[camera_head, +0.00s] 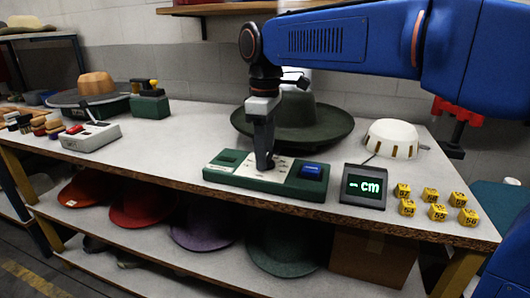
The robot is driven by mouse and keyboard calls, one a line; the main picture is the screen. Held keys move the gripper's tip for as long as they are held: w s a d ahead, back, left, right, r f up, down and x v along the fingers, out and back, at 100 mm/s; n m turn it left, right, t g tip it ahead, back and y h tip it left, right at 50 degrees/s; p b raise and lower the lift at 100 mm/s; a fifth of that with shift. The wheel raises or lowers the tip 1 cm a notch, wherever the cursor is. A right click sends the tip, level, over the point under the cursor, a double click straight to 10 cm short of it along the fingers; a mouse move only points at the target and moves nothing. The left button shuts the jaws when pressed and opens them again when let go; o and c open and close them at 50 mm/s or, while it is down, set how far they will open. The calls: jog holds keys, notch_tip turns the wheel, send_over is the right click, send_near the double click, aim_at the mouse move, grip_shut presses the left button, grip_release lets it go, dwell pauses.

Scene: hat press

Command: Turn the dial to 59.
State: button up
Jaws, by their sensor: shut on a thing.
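A green control box (222,173) with a pale top panel lies near the front edge of the bench, with a blue button (311,171) at its right end. My gripper (264,163) points straight down onto the middle of the panel and is shut on the dial there. The fingers hide the dial, so its pointer cannot be read. Small marks show on the panel around the fingertips. A black display (365,186) to the right of the box shows green "cm" with smaller, unreadable characters at its left.
Several yellow numbered blocks (438,212) lie right of the display. A dark green hat (300,124) sits behind my gripper, and a white dome (391,138) behind the display. A grey box with a lever (91,135) stands left. Hats fill the shelf below.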

jog(key=m, duration=0.4)
jog(key=shift+m, duration=0.3)
jog(key=m, duration=0.4)
jog(key=shift+m, duration=0.3)
jog(key=o, duration=1)
jog(key=shift+o, duration=0.2)
jog(key=shift+r, duration=0.1)
notch_tip(320, 180, up, 17)
